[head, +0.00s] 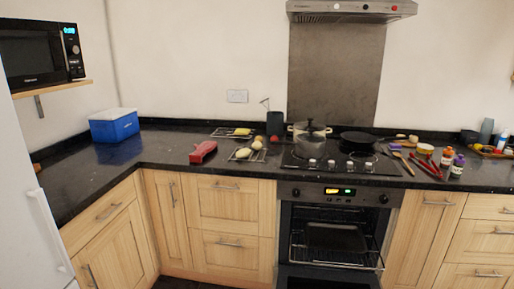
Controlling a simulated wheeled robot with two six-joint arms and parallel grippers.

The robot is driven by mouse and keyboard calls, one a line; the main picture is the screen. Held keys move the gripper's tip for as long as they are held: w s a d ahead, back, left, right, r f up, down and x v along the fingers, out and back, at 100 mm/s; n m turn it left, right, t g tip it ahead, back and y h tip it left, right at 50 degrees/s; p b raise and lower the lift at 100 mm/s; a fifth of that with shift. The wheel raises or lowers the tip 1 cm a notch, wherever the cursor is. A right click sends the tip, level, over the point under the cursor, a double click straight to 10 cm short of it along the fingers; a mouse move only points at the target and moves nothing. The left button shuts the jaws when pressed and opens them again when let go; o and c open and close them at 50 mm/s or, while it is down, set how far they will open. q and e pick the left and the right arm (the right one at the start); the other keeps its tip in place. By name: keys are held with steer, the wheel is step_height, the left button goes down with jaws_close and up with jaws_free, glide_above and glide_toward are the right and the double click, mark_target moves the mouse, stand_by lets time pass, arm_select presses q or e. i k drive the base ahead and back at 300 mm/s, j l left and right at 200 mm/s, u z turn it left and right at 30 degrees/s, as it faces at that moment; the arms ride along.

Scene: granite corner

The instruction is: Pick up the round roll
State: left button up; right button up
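Several small bread-like pieces lie on and around a wire rack (234,158) on the dark counter, left of the hob. A pale, roundish piece (257,145) at the rack's right side looks like the round roll, but it is too small to be sure. A longer pale yellow piece (243,153) lies beside it on the left. A small brownish piece sits just behind. Neither of my grippers is in view.
A second wire rack (219,133) with a yellow piece lies behind. A red object (203,152) is to the left, a pot (309,137) on the hob to the right. The oven door (327,278) is open below. The left counter is mostly clear beyond a blue box (114,128).

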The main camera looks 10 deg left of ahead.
mark_target(257, 146)
steer(key=i+j+z, duration=0.1)
steer(key=z, duration=0.5)
steer(key=i+j+z, duration=0.2)
steer(key=j, duration=0.2)
steer(key=i+j+z, duration=0.2)
steer(key=j, duration=0.2)
steer(key=j+z, duration=0.2)
steer(key=j, duration=0.2)
steer(key=i+j+z, duration=0.2)
steer(key=j, duration=0.25)
steer(key=j+z, duration=0.2)
steer(key=j, duration=0.25)
